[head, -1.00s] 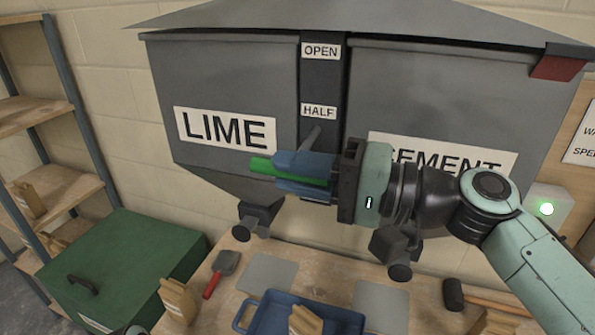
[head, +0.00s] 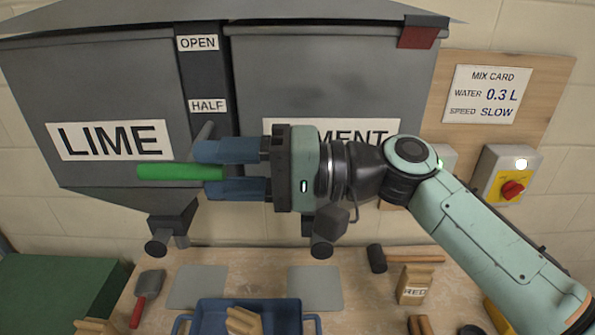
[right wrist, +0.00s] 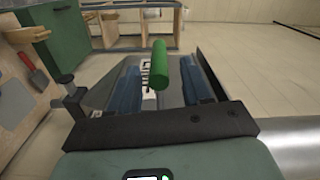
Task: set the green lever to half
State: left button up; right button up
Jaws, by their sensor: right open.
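The green lever (head: 170,172) has a green grip that points left, below the HALF label (head: 208,106) on the dark strip between the two bins. My right gripper (head: 208,170) is open, its blue fingers above and below the grip's right end. Most of the grip sticks out to the left past the fingertips. In the right wrist view the grip (right wrist: 159,65) stands between the spread fingers, with space on both sides. The gripper hides the strip's lower part and any label there. My left gripper is not in view.
The LIME bin (head: 95,90) is left and the CEMENT bin (head: 330,80) right, each with a spout below. The bench (head: 255,262) holds a blue tray (head: 285,314), a trowel (head: 145,292), a mallet (head: 378,259) and bags. A switch box (head: 507,172) is at right.

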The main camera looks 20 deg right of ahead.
jog(key=v, duration=0.9)
jog(key=shift+s+d+b, duration=0.15)
jog(key=shift+d+b, duration=0.05)
jog(key=shift+b, duration=0.25)
